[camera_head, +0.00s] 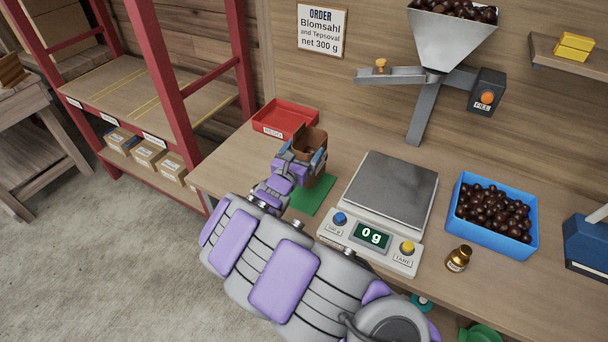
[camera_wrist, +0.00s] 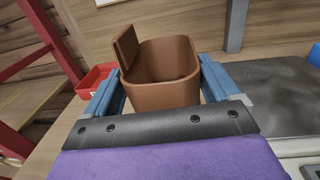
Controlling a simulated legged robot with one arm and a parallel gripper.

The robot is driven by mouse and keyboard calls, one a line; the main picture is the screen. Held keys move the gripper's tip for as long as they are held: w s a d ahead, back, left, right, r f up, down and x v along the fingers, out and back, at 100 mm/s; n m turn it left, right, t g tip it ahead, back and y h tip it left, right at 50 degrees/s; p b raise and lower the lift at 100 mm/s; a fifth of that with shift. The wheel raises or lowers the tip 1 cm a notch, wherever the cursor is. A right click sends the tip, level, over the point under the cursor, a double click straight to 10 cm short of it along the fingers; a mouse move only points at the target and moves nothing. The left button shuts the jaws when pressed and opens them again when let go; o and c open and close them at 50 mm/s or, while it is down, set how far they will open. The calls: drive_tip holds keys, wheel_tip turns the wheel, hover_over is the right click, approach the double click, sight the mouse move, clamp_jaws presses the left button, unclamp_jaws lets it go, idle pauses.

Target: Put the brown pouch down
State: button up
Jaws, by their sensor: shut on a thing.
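The brown pouch (camera_head: 312,142) is an open-topped brown container with a raised flap at its left rim. It also shows in the wrist view (camera_wrist: 163,92), upright between my blue fingers, and its inside looks empty. My gripper (camera_head: 304,158) is shut on the pouch. In the head view the pouch is over the green mat (camera_head: 312,197) on the table, left of the scale. My gripper hides its lower part, so I cannot tell whether its base touches the mat.
The scale (camera_head: 390,190) reads 0 g, with its plate bare. A red tray (camera_head: 286,118) lies behind the pouch. A blue crate (camera_head: 497,240) of chestnuts and a small brass bottle (camera_head: 458,258) are right. A chestnut hopper (camera_head: 440,45) hangs above. A red shelf rack (camera_head: 165,80) stands left.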

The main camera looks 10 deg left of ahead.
wheel_tip(320, 180, down, 7)
drive_tip(key=shift+r+b, duration=0.15)
drive_tip(key=shift+b, duration=0.6)
drive_tip(key=o, duration=1.6)
drive_tip(key=p+v, duration=0.2)
drive_tip(key=v, duration=1)
drive_tip(key=shift+p, duration=0.3)
drive_tip(key=shift+s, duration=0.1)
